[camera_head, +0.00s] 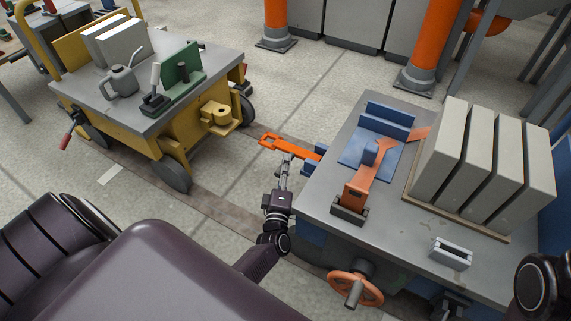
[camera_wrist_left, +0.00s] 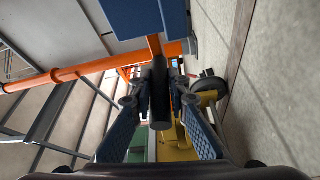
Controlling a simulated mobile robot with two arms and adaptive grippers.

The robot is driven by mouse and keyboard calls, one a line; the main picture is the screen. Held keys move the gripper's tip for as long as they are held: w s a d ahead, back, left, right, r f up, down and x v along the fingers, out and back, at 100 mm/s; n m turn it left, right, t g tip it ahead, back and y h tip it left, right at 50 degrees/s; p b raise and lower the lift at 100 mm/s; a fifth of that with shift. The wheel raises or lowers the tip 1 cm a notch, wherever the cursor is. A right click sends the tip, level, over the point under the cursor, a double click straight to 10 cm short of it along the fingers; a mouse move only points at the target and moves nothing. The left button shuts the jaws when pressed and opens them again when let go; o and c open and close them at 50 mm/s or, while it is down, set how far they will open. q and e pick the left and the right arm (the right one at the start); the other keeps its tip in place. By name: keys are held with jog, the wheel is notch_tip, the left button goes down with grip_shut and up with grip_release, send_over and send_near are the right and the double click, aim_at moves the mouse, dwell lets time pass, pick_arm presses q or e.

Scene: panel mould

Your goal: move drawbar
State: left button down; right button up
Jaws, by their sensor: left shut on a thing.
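The orange drawbar (camera_head: 290,149) sticks out leftward from a blue bracket (camera_head: 314,158) on the side of the right cart. Its open, loop-like end points toward the yellow cart's hitch (camera_head: 221,114), with a clear gap between them. My left gripper (camera_head: 285,164) reaches up from below to the drawbar's middle. In the left wrist view the drawbar (camera_wrist_left: 154,45) shows orange beyond a dark round grip (camera_wrist_left: 160,90), and the fingers (camera_wrist_left: 160,105) are shut on this grip. The fingers partly hide the drawbar.
The right cart's grey top (camera_head: 320,205) carries an orange-and-blue fixture (camera_head: 370,160) and several pale panels (camera_head: 490,160). An orange handwheel (camera_head: 355,289) sits low on its front.

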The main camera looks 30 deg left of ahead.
pick_arm(q)
jog(key=shift+f, duration=0.1)
jog(key=c, duration=1.8)
grip_release()
jog(key=shift+c, duration=0.2)
